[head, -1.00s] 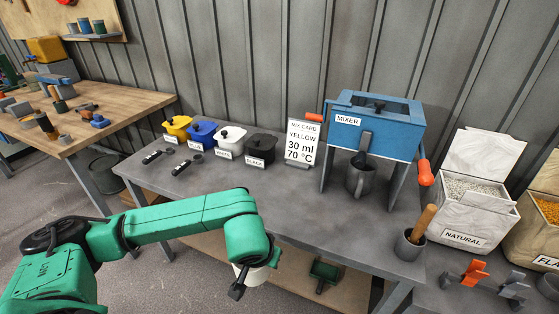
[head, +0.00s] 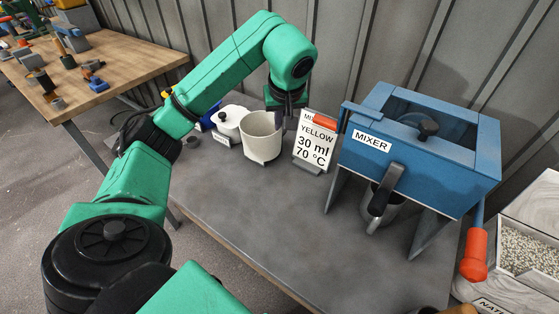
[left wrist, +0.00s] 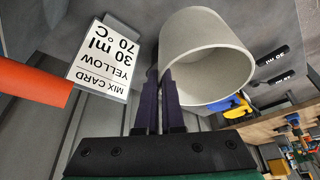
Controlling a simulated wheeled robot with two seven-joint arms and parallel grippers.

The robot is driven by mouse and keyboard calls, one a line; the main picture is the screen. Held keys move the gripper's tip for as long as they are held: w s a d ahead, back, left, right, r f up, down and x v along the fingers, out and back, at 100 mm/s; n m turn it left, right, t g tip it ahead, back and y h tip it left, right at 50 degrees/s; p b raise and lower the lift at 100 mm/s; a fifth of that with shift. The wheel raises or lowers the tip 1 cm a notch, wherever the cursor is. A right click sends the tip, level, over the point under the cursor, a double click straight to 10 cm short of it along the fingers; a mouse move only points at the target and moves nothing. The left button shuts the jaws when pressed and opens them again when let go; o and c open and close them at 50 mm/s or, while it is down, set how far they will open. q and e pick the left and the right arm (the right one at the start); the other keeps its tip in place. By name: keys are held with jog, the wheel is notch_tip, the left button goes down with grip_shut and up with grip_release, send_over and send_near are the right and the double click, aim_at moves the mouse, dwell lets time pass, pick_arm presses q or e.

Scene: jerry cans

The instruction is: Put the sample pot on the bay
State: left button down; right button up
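A light grey, open-topped pot, which I take as the sample pot (head: 260,140), is held by my left gripper (head: 284,112) near the back of the grey table. In the left wrist view the pot (left wrist: 205,60) is tilted with its mouth facing the camera. The dark fingers (left wrist: 160,105) are close together at its wall, one seeming outside and one inside. I cannot tell whether its base touches the table. My right gripper is out of view.
The mix card (head: 315,140) stands just right of the pot. A white canister (head: 230,122) is close on its left, with the blue one (head: 206,122) beyond. The front middle of the grey table (head: 250,215) is clear. A red-handled lever (head: 473,255) sticks out beside the mixer.

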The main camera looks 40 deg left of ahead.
aim_at(280, 142)
pick_arm(q)
jog(key=f, duration=0.5)
jog(key=shift+s+f, duration=0.35)
jog(key=shift+f, duration=0.05)
jog(key=f+p, duration=0.1)
jog(key=f, duration=0.9)
jog(key=shift+w+f, duration=0.15)
jog(key=shift+w, duration=0.05)
jog(key=shift+w+f, duration=0.1)
jog(key=shift+f, duration=0.05)
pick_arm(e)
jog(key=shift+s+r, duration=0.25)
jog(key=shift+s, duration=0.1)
pick_arm(q)
jog(key=c, duration=1.5)
grip_release()
jog(key=shift+f, duration=0.1)
jog(key=o, duration=0.5)
jog(key=shift+c, duration=0.2)
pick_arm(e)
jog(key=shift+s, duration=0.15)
